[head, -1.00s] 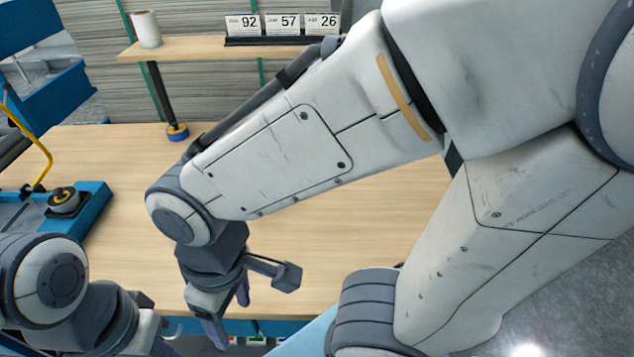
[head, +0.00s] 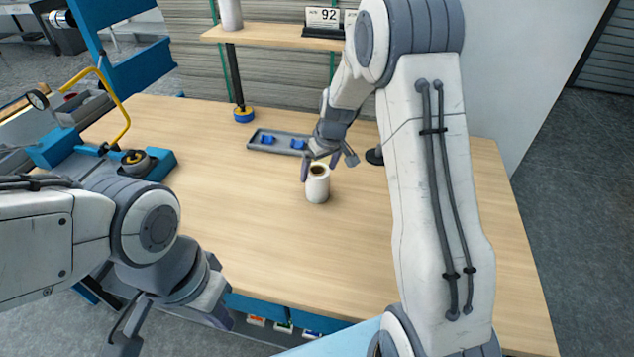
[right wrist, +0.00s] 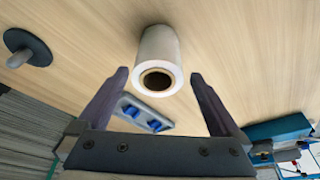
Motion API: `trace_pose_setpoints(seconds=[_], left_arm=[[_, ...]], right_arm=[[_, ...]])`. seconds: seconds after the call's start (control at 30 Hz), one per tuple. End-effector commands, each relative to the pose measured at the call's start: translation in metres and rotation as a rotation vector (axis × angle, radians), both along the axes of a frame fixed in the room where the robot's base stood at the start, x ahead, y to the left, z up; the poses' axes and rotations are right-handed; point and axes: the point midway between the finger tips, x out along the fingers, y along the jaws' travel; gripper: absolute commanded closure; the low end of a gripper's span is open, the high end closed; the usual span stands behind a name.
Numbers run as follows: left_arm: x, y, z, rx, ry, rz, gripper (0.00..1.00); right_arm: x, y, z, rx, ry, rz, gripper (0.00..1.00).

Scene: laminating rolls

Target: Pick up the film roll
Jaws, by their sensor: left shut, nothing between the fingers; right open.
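The film roll (head: 318,188), a white cylinder with a brown core, stands upright on the wooden table in the head view. In the right wrist view, the roll (right wrist: 160,50) shows its open core end, beyond and between the fingertips. My right gripper (head: 319,168) is open at the roll's top end, with its fingers to either side. In the right wrist view the gripper (right wrist: 159,78) holds nothing; I cannot tell whether a finger touches the roll. My left gripper (head: 214,312) is shut and empty, low at the left by the table's front edge.
A grey tray with blue supports (head: 280,142) lies behind the roll. A dark disc with a peg (right wrist: 28,48) stands nearby. A blue machine (head: 60,145) with a yellow handle is at the left. A shelf (head: 270,38) holds another white roll (head: 230,14) and number cards.

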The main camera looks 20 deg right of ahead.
Motion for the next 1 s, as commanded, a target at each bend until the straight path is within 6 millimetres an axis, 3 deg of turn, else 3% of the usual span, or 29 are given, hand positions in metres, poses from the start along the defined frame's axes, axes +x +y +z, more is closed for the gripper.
trace_pose_setpoints(seconds=[0.6, 0.9, 1.0], left_arm=[[0.0, 0.0, 0.012, 0.0, 0.0, 0.0, 1.0], [0.0, 0.0, 0.012, 0.0, 0.0, 0.0, 1.0], [0.0, 0.0, 0.012, 0.0, 0.0, 0.0, 1.0]], right_arm=[[0.022, 0.002, -0.067, 0.0, 0.001, 0.0, 0.0], [0.023, 0.002, -0.072, -0.001, 0.0, 0.001, 0.0], [0.023, 0.002, -0.072, -0.001, 0.0, 0.0, 0.38]])
